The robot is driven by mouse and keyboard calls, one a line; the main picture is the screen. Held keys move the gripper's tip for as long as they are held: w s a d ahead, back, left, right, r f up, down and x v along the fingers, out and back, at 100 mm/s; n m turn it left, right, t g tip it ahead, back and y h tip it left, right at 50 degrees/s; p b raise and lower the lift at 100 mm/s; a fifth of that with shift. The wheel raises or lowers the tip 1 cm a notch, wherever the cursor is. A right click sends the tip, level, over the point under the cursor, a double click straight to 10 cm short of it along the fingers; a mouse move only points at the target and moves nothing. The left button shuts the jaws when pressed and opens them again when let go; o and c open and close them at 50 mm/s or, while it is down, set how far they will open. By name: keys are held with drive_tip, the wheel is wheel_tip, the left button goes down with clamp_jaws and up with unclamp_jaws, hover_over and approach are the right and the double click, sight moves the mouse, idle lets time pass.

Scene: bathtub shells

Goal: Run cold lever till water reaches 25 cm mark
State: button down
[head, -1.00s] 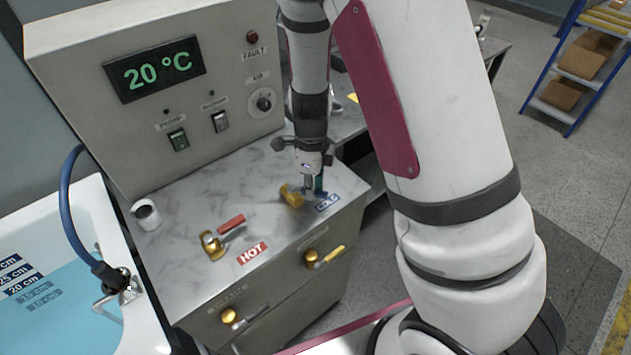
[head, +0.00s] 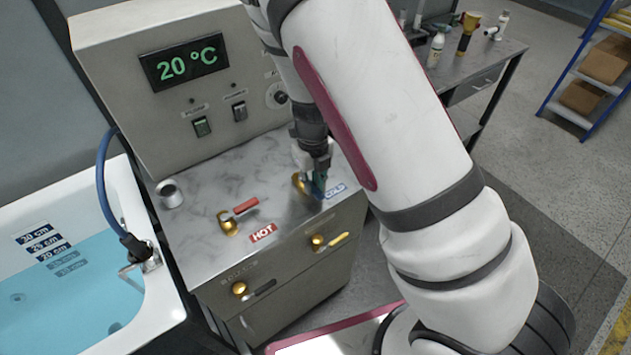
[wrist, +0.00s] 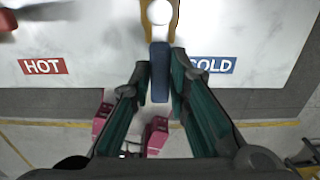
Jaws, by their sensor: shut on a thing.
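My gripper (head: 317,190) reaches down over the counter at the brass cold tap (head: 299,183). Its teal fingers are shut on the blue cold lever (wrist: 160,78), which lies between them in the wrist view and points straight toward the counter's front edge. The COLD label (head: 336,191) is just right of it. The bathtub (head: 138,215) at left holds blue water (head: 95,300). On its wall, the 25 cm mark (head: 45,243) is above the water. The waterline lies just under the 20 cm mark (head: 53,253); the lower marks look dimmed underwater.
The hot tap's red lever (head: 246,206) is left of my gripper. A metal cup (head: 170,194) stands at the counter's left. The control panel (head: 125,75) behind reads 20 °C. A blue hose (head: 101,180) runs to the tub rim.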

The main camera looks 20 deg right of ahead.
sight(313, 188)
idle(0.4)
drive_tip(key=c, duration=1.5)
unclamp_jaws()
drive_tip(key=shift+r, duration=0.1)
wheel_tip(313, 188, up, 12)
drive_tip(key=shift+f, duration=0.1)
